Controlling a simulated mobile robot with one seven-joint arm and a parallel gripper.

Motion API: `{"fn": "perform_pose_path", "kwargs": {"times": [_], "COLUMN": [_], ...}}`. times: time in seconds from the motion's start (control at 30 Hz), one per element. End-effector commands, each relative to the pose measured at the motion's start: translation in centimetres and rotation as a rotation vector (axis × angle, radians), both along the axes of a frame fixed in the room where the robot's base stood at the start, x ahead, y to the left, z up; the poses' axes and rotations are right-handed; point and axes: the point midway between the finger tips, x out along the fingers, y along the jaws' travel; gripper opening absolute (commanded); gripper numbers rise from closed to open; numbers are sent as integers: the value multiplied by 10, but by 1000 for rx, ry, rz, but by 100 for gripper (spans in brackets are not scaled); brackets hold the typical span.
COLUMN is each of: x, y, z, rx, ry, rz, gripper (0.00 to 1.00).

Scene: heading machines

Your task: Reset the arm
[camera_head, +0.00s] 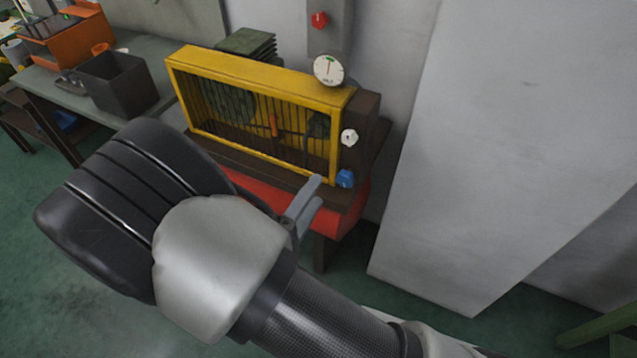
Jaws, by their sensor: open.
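My arm fills the lower left and middle of the head view, bent at a silver joint. My gripper (308,203) shows at the near front of the machine, partly hidden behind my own arm; its grey fingers are apart and I see nothing between them. Behind it stands the machine with a yellow framed guard (262,78) with dark bars. A blue knob (345,178) sits at the machine's lower right, just right of the fingertips. I cannot tell whether the fingers touch the machine.
A round gauge (328,69), a white knob (349,137) and a red switch (319,19) are at the machine's right. A bench with a dark bin (114,82) stands at the left. A large grey panel (500,150) stands at the right. Green floor (50,290) shows lower left.

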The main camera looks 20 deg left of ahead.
Motion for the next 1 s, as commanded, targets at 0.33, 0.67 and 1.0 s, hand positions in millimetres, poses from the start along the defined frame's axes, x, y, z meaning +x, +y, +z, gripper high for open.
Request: {"fn": "perform_pose_path", "kwargs": {"times": [0.33,0.67,1.0], "x": [18,114,103], "y": [2,9,-103], "z": [5,84,226], "rx": [104,884,1344], "ry": [73,545,858], "rz": [-7,-12,-102], "gripper": [49,49,49]}}
